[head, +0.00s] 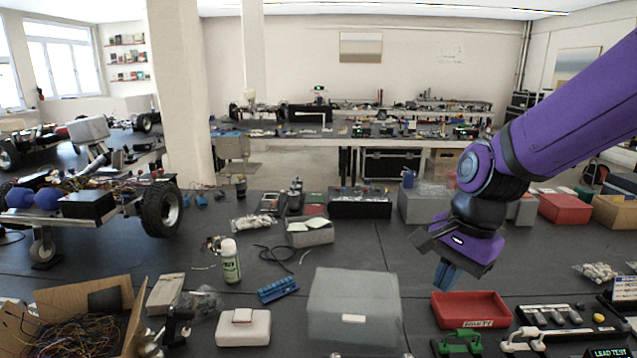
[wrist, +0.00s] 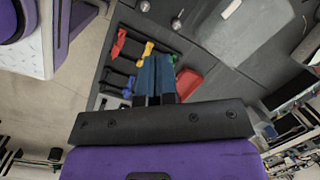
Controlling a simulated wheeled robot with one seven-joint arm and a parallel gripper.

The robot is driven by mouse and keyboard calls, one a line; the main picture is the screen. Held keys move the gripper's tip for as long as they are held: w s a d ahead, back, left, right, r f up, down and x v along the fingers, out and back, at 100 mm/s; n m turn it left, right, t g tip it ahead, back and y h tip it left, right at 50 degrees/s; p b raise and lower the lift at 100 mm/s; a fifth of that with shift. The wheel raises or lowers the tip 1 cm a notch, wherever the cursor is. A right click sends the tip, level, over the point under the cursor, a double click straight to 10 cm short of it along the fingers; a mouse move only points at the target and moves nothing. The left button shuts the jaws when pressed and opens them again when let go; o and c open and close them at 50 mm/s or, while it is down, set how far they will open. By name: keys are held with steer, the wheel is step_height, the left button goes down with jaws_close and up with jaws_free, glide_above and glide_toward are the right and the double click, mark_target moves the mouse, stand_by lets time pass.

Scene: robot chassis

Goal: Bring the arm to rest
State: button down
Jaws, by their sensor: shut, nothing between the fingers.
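My purple arm reaches in from the right in the head view. My gripper (head: 447,275) points down above the black table, near the back left corner of a red tray (head: 470,310). Its blue fingers are together with nothing between them. In the wrist view my gripper (wrist: 154,62) shows its two blue fingers side by side, and the red tray (wrist: 189,84) is just right of the fingertips. The fingertips look apart from the tray and the table.
A grey translucent box (head: 353,307) stands left of my gripper. A green clamp (head: 459,343) is in front of the red tray.

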steer(key=s+d+r+n+t+h, duration=0.2)
steer(key=s+d+r+n+t, duration=0.3)
steer(key=s+d+r+n, duration=0.5)
steer(key=shift+s+d+r, duration=0.15)
steer(key=shift+s+r, duration=0.8)
steer(key=shift+s, duration=0.3)
stand_by(0.8)
